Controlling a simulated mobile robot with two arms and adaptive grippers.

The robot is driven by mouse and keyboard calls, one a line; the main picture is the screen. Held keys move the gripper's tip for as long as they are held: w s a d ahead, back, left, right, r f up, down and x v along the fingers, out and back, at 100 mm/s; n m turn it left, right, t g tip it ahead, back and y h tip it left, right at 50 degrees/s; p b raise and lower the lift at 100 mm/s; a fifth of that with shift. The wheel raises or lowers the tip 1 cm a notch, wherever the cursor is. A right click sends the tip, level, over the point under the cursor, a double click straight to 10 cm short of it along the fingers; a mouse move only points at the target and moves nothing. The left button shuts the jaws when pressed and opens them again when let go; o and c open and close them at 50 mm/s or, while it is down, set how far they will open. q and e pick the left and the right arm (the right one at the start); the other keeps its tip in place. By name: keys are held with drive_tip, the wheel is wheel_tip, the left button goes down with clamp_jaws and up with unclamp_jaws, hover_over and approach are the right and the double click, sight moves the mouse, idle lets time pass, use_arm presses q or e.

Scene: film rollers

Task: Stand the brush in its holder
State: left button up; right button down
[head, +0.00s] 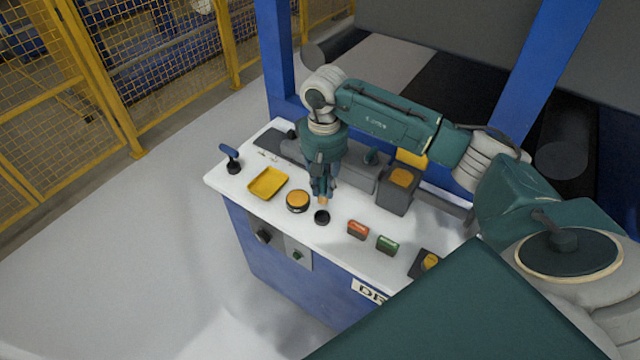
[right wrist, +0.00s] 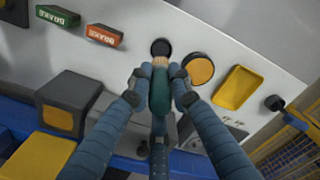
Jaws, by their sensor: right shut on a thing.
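The brush has a dark green handle (right wrist: 160,95) and a pale tan end (right wrist: 160,62) in the right wrist view. In the head view only its tan end (head: 322,201) shows clearly, below the fingers. My right gripper (head: 322,186) is shut on the brush; its fingertips (right wrist: 159,82) close on both sides of the handle. The holder looks to be the small round black cup (head: 321,217), just in front of the tan end; it also shows in the right wrist view (right wrist: 161,47). I cannot tell whether the brush touches it. My left gripper is not in view.
On the white console top (head: 240,187) are a yellow tray (head: 268,182), a round yellow-topped button (head: 297,200), a red block (head: 358,230), a green block (head: 387,244) and a grey box (head: 398,190). A blue-handled lever (head: 229,153) stands at the left corner.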

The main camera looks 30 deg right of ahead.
sight(322, 203)
drive_tip(key=shift+f, duration=0.45)
drive_tip(key=shift+a+f, duration=0.1)
drive_tip(key=shift+f, duration=0.2)
drive_tip(key=shift+a+f+b, duration=0.15)
drive_tip(key=shift+f+b, duration=0.55)
drive_tip(key=shift+f, duration=0.25)
drive_tip(key=shift+f+b, duration=0.3)
drive_tip(key=shift+f, duration=0.4)
drive_tip(key=shift+f+b, duration=0.35)
drive_tip(key=shift+f, duration=0.35)
drive_tip(key=shift+f+b, duration=0.3)
drive_tip(key=shift+f, duration=0.05)
drive_tip(key=shift+f+b, duration=0.35)
drive_tip(key=shift+b, duration=0.1)
use_arm(q)
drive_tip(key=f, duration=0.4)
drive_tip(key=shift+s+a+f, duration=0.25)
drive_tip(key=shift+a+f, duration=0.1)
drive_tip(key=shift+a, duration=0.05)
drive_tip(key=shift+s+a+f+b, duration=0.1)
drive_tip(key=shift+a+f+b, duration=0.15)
drive_tip(key=shift+b, duration=0.1)
